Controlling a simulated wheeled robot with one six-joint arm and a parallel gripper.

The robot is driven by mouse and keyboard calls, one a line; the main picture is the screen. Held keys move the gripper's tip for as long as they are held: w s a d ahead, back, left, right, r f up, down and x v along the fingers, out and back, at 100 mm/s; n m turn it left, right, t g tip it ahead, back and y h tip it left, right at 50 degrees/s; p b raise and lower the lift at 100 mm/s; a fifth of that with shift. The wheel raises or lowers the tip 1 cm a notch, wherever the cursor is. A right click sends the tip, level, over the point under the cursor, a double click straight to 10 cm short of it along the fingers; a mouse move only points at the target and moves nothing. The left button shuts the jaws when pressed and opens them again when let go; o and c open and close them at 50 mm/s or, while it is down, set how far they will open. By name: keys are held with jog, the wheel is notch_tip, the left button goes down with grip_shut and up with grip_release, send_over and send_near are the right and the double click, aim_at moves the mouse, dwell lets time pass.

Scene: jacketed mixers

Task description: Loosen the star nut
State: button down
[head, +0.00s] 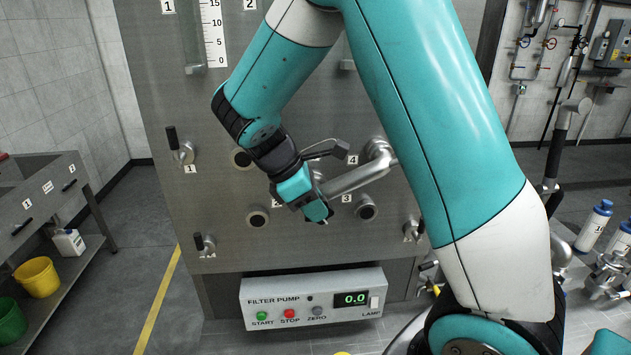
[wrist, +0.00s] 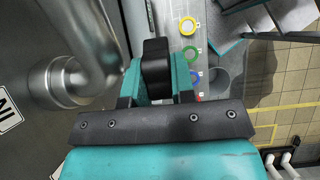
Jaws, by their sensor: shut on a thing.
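My gripper (wrist: 157,78) shows in the wrist view with its teal fingers on either side of a black knob-like piece, which I take for the star nut (wrist: 155,58). The fingers are shut on it. Its lobes cannot be made out from this angle. In the head view my gripper (head: 320,213) is in front of the steel panel, between the ports labelled 2 and 3, and it hides the nut. A bent steel pipe (head: 357,178) runs from the port near label 4 toward my gripper; the pipe also shows beside the fingers in the wrist view (wrist: 65,82).
The filter pump box (head: 313,299), with a display reading 0.0, stands below. Black-handled valves (head: 203,245) stick out of the panel. A bench (head: 33,200) with buckets is at the left. White bottles (head: 594,226) stand at the right. Floor left of the panel is clear.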

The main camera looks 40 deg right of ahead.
jog(key=g+h, duration=0.1)
jog(key=g+h+p, duration=0.1)
jog(key=h, duration=0.1)
jog(key=shift+w+a+f, duration=0.15)
jog(key=shift+w+a, duration=0.05)
jog(key=shift+f+g+h, duration=0.15)
jog(key=shift+g+h, duration=0.65)
jog(key=shift+h, duration=0.3)
jog(key=c, duration=1)
grip_release()
jog(key=shift+o, duration=0.2)
